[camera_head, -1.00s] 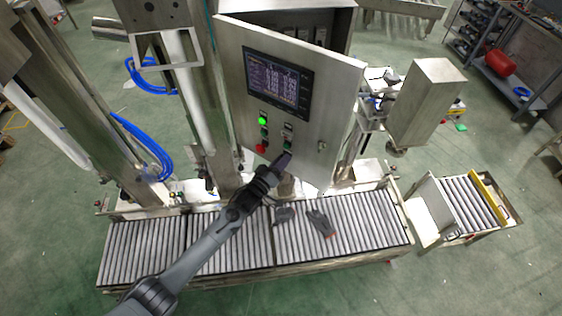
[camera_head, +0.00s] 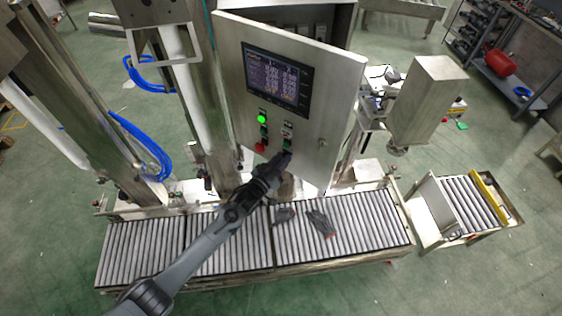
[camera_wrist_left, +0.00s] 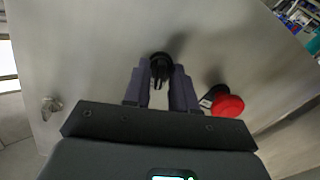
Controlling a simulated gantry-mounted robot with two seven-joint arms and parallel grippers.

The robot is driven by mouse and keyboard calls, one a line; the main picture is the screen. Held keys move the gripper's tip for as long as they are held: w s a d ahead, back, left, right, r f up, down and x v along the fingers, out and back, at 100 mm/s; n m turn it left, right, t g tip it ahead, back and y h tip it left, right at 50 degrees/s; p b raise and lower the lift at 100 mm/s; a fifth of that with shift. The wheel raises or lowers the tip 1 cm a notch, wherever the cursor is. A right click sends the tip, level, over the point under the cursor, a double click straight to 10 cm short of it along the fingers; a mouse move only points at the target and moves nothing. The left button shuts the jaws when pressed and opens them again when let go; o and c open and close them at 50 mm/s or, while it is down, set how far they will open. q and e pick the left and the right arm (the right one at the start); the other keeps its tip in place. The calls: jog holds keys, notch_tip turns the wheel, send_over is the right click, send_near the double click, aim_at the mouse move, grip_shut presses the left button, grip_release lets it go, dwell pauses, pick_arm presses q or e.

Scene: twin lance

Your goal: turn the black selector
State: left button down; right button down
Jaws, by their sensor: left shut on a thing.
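The black selector (camera_wrist_left: 160,66) is a round dark knob on the steel panel door (camera_head: 325,95). It shows in the left wrist view between the two fingers of my left gripper (camera_wrist_left: 161,80). The fingers are shut on it, one on each side. In the head view my left gripper (camera_head: 286,158) reaches the lower part of the door, and its fingers hide the selector there. My right gripper is not in view.
A red button (camera_head: 260,147) sits left of the selector, also seen in the left wrist view (camera_wrist_left: 227,105). A lit green lamp (camera_head: 261,119) and a screen (camera_head: 277,80) are above. A roller conveyor (camera_head: 355,225) with dark gloves (camera_head: 320,222) lies below.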

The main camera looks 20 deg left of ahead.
pick_arm(q)
jog(key=shift+d+m+b, duration=0.2)
jog(key=shift+m+b, duration=1.25)
jog(key=shift+m, duration=4.75)
jog(key=c, duration=1.2)
grip_release()
jog(key=shift+s, duration=0.1)
